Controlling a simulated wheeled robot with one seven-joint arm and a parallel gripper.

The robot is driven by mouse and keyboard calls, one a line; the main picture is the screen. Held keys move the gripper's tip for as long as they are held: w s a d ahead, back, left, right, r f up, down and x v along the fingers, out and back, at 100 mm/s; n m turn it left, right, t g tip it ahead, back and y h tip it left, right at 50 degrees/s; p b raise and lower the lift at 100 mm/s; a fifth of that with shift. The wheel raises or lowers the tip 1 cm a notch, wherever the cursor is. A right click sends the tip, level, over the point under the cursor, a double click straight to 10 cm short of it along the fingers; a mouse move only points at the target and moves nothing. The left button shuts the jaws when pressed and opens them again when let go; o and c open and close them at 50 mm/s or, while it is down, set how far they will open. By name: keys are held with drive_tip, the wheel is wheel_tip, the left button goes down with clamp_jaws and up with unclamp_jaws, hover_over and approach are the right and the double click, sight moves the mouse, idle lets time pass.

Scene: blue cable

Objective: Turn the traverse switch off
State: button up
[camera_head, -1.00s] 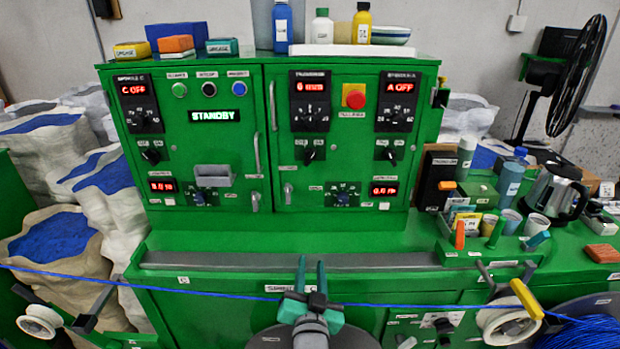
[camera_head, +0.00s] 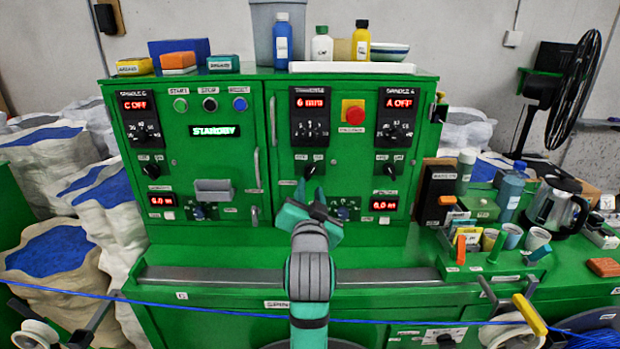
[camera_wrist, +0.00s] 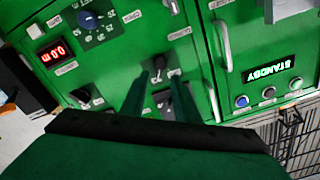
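The traverse switch is a small black knob (camera_head: 310,169) below the traverse panel (camera_head: 310,115) in the middle of the green cabinet. That panel's red display reads about "6 mm". My gripper (camera_head: 309,190) is just below the switch in the head view, fingers pointing at the cabinet. In the wrist view, which is turned nearly upside down, the switch (camera_wrist: 159,72) shows between the tips of my two open green fingers (camera_wrist: 161,82). The fingers hold nothing. I cannot tell whether they touch the knob, or which label it points to.
A similar black switch (camera_head: 389,169) sits to the right under the spindle A panel, and another (camera_head: 151,170) at the left. A red emergency button (camera_head: 353,113) and vertical door handles (camera_head: 273,121) stick out nearby. A blue cable (camera_head: 220,314) crosses low in front.

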sight(310, 174)
drive_tip(key=w, duration=0.7)
drive_tip(key=shift+w, duration=0.15)
clamp_jaws()
